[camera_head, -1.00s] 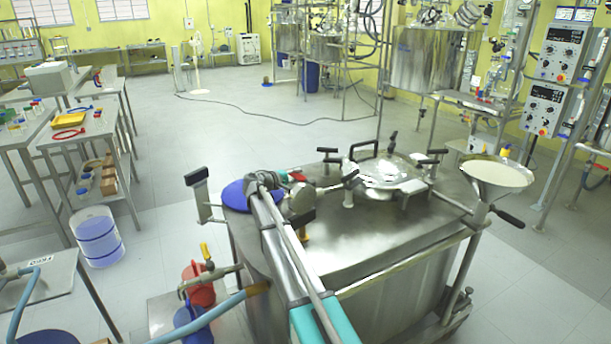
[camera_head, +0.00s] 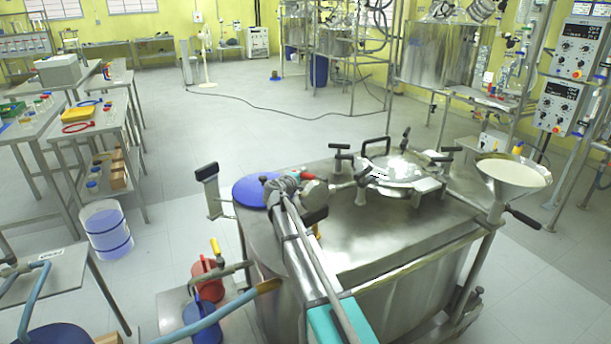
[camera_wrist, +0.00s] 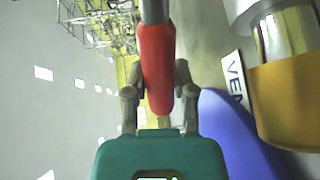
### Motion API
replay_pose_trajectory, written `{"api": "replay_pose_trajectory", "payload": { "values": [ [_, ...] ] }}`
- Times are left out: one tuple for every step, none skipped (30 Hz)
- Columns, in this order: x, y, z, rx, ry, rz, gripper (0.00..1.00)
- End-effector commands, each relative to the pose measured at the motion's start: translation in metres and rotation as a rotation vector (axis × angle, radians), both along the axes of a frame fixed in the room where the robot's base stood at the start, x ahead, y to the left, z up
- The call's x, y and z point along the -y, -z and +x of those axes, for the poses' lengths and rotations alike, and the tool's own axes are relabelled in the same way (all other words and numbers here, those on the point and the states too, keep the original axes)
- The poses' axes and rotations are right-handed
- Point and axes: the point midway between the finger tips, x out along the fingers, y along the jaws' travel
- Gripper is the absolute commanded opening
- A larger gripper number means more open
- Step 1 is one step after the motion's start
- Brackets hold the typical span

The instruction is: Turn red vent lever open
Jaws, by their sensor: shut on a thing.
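In the wrist view, the red vent lever (camera_wrist: 156,62) hangs between the two fingers of my gripper (camera_wrist: 160,90). The fingers are shut on its red grip, one on each side. A bare metal rod enters the grip from the top of the picture. In the head view, a small red bit of the lever (camera_head: 307,176) shows beside my gripper (camera_head: 296,181), above the tank lid. My wrist and arm hide most of the lever and its pivot there. A white label (camera_wrist: 234,76) reading "VEN" is partly hidden.
A blue disc (camera_head: 250,192) lies beside the gripper; something blue also fills the lower right of the wrist view (camera_wrist: 228,130), near an orange-yellow collar (camera_wrist: 285,95). A glass-covered hatch (camera_head: 395,172) with black handles and a funnel (camera_head: 515,172) stand to the right.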

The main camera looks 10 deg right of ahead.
Motion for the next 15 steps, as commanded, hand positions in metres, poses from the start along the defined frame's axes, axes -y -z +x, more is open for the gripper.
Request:
{"api": "replay_pose_trajectory", "payload": {
  "values": [
    [-0.0019,0.0006,-0.0028,-0.001,-0.003,0.002,0.00],
    [-0.0030,0.0007,-0.0029,-0.001,-0.006,0.002,0.00],
    [-0.0042,0.0007,-0.0028,-0.001,-0.009,0.002,0.00],
    [-0.0049,0.0007,-0.0029,-0.001,-0.010,0.002,0.00],
    [-0.0055,0.0007,-0.0030,-0.001,-0.011,0.002,0.00],
    [-0.0059,0.0008,-0.0031,-0.002,-0.012,0.003,0.00],
    [-0.0062,0.0008,-0.0031,-0.002,-0.012,0.003,0.00],
    [-0.0064,0.0008,-0.0030,-0.002,-0.012,0.003,0.00],
    [-0.0066,0.0009,-0.0032,-0.002,-0.012,0.003,0.00],
    [-0.0069,0.0010,-0.0033,-0.002,-0.012,0.003,0.00],
    [-0.0071,0.0009,-0.0033,-0.002,-0.012,0.003,0.00],
    [-0.0075,0.0010,-0.0034,-0.002,-0.012,0.003,0.00],
    [-0.0076,0.0011,-0.0035,-0.002,-0.012,0.003,0.00],
    [-0.0078,0.0011,-0.0037,-0.003,-0.012,0.003,0.00],
    [-0.0082,0.0011,-0.0036,-0.002,-0.013,0.003,0.41]
  ]
}}
